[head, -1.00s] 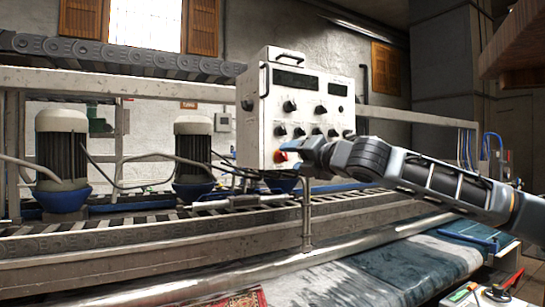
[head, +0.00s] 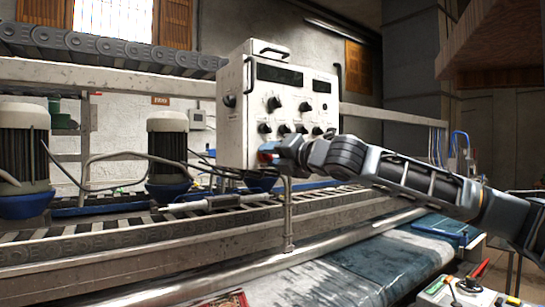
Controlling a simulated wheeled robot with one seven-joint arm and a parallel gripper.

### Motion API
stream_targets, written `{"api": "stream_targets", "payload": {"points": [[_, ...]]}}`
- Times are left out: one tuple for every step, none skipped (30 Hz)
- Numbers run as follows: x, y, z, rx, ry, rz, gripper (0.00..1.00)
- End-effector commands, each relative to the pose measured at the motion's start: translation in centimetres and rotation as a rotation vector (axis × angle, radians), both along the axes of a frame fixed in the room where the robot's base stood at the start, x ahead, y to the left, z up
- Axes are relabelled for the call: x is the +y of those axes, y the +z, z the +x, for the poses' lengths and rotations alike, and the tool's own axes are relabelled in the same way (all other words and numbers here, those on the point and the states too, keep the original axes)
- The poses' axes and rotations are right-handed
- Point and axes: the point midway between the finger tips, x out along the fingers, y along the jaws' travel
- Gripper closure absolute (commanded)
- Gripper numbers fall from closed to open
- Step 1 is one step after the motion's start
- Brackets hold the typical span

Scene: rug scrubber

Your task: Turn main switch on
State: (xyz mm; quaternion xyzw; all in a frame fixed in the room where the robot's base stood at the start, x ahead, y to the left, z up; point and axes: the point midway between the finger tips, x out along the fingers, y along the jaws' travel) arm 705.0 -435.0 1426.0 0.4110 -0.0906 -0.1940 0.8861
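The white control box (head: 238,105) stands on a post above the machine frame, with two dark displays and several black knobs on its front. A small red-orange switch (head: 268,146) shows at the lower left of that front, mostly hidden by my gripper. No label can be read, so I cannot tell for sure that it is the main switch. My gripper (head: 272,154) is at this switch, reaching in from the right. I cannot tell whether it touches the switch or whether its fingers are open or shut. The switch's position is hidden.
A roller conveyor (head: 130,232) with a metal rail runs below the box. Two motors (head: 167,150) with blue bases and loose cables stand at left. A blue-grey rug (head: 345,270) lies in front. A small tool-topped panel (head: 466,292) is at bottom right.

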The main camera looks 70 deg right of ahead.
Motion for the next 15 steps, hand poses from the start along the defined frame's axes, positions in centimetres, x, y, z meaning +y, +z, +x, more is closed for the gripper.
{"api": "stream_targets", "payload": {"points": [[-0.06, -0.09, -0.02, 0.002, -0.002, 0.002, 0.71], [-0.07, -0.1, -0.02, 0.002, -0.002, 0.002, 0.74], [-0.07, -0.11, -0.02, 0.002, -0.002, 0.002, 0.78], [-0.08, -0.11, -0.03, 0.002, -0.002, 0.002, 0.8], [-0.08, -0.13, -0.02, 0.002, -0.003, 0.002, 0.83], [-0.09, -0.14, -0.03, 0.002, -0.003, 0.002, 0.87], [-0.09, -0.14, -0.03, 0.002, -0.003, 0.002, 0.9], [-0.1, -0.15, -0.03, 0.002, -0.003, 0.002, 0.93], [-0.1, -0.17, -0.04, 0.003, -0.003, 0.003, 0.94], [-0.11, -0.18, -0.04, 0.003, -0.003, 0.003, 0.94], [-0.11, -0.2, -0.04, 0.002, -0.003, 0.004, 0.94], [-0.12, -0.22, -0.04, 0.001, -0.003, 0.007, 0.94], [-0.11, -0.25, -0.04, -0.001, -0.004, 0.01, 0.94], [-0.12, -0.29, -0.03, -0.003, -0.003, 0.013, 0.94], [-0.12, -0.34, -0.04, -0.007, -0.003, 0.021, 0.94]]}}
